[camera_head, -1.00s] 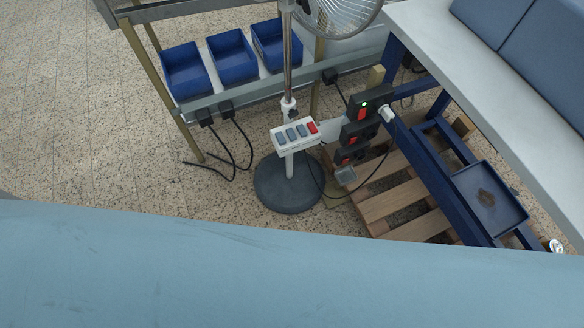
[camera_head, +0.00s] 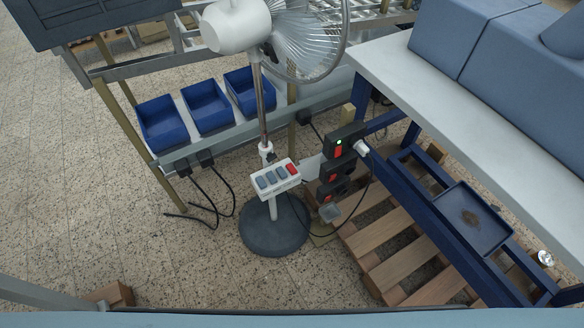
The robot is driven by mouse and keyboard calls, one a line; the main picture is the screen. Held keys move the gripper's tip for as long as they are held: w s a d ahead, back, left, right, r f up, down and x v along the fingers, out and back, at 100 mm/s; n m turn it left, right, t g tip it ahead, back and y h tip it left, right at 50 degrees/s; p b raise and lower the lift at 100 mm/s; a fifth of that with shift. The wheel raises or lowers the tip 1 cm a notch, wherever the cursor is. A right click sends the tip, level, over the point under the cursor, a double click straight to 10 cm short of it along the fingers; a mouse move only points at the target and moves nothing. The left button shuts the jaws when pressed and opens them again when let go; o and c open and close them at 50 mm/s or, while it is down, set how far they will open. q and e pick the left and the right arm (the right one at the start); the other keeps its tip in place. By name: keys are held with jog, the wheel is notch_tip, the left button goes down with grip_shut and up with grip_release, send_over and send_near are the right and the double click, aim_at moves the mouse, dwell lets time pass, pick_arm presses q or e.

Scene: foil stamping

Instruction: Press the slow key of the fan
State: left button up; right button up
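The fan (camera_head: 262,100) stands on a round dark base (camera_head: 273,226) on the speckled floor, left of the white-topped table. Its white head (camera_head: 236,25) and wire cage (camera_head: 312,38) are at the top of the view. A white key box (camera_head: 275,181) sits low on the pole, with several grey-blue keys (camera_head: 271,177) in a row and one red key (camera_head: 292,169) at the right end. Labels on the keys are too small to read. Neither of my grippers is in view.
A black switch and socket stack (camera_head: 336,170) with a green light and white plug is just right of the key box. A wooden pallet (camera_head: 402,254) and blue frame lie to the right. A rack with blue bins (camera_head: 208,106) stands behind left. Floor at front left is mostly clear.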

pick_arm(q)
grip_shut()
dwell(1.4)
